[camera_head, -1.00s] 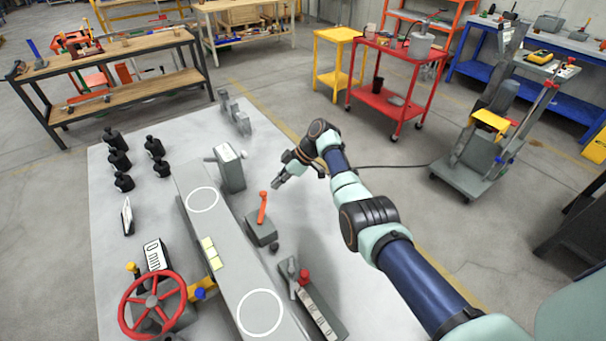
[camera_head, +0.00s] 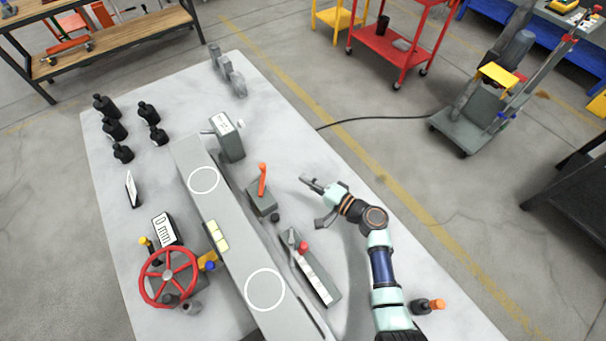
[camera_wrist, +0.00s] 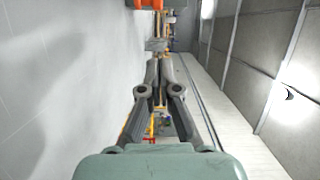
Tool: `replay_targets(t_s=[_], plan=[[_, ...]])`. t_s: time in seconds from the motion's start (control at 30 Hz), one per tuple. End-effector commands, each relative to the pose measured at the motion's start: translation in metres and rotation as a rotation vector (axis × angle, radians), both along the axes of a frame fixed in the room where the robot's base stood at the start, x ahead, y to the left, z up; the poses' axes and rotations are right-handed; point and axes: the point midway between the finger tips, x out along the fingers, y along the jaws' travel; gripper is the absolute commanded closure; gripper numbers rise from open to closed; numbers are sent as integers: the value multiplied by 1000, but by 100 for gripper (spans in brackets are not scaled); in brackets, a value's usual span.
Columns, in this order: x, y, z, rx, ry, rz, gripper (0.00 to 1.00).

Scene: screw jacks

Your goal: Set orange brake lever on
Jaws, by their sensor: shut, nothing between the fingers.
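The orange brake lever (camera_head: 263,180) stands nearly upright on a dark grey block (camera_head: 262,200) beside the long grey beam, in the middle of the table. My gripper (camera_head: 307,181) is to the right of the lever, apart from it, and is shut and empty. In the wrist view the fingers (camera_wrist: 160,68) are together, pointing away from the camera. An orange part (camera_wrist: 147,4), probably the lever, is cut off at the top edge of that view.
The long grey beam (camera_head: 230,255) runs left of the lever. A grey box (camera_head: 228,138) stands behind it, and a base with a red knob (camera_head: 303,246) in front. A red handwheel (camera_head: 168,277) is front left. The table right of the lever is mostly clear.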

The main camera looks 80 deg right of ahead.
Motion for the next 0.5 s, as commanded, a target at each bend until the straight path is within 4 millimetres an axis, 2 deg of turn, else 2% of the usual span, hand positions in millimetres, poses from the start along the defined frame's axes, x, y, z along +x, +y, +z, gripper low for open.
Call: replay_targets(t_s=[0.33, 0.5], plan=[[69, -33, -5, -3, 2, 3, 100], [95, -24, -6, -1, 2, 4, 100]])
